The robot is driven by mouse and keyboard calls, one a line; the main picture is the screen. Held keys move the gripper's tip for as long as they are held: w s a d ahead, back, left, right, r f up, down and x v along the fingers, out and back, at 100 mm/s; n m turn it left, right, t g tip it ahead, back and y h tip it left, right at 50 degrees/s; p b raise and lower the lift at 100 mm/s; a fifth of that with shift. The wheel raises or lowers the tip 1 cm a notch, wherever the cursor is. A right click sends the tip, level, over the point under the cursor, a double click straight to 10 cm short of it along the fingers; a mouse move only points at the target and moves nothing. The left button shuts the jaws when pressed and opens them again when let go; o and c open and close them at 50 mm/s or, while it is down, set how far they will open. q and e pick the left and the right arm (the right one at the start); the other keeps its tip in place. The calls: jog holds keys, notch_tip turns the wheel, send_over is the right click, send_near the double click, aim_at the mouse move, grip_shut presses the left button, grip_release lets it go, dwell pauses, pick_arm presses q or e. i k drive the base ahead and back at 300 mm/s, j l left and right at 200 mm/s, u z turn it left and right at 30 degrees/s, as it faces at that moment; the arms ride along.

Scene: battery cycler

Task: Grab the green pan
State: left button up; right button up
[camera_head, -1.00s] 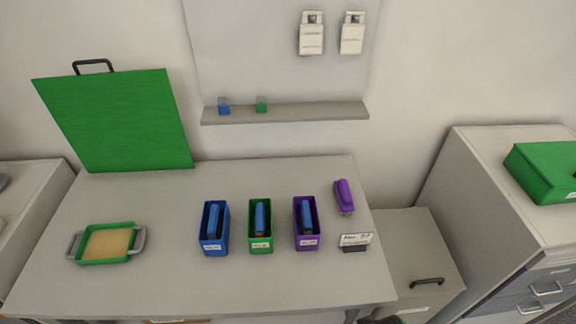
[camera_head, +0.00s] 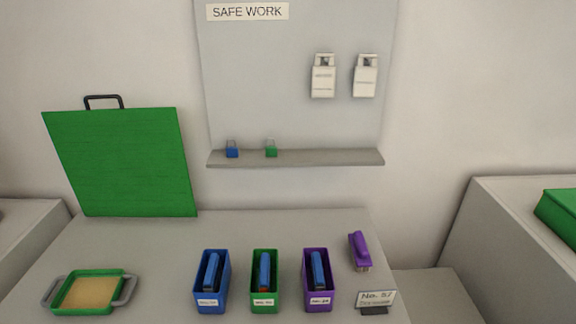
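The green pan (camera_head: 64,301) is a shallow tray with a green rim, a tan inside and a grey handle at its left and right ends. It lies flat at the front left of the grey table (camera_head: 160,262). Nothing touches or covers it. Neither of my grippers shows in the head view.
Blue (camera_head: 211,307), green (camera_head: 263,307) and purple (camera_head: 317,306) bins stand right of the pan, each holding a blue-handled tool. A purple brush (camera_head: 359,250) and a sign (camera_head: 376,298) are further right. A green board (camera_head: 122,160) stands behind. Table between pan and blue bin is clear.

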aim_at(91, 292)
jog(key=u, duration=1.25)
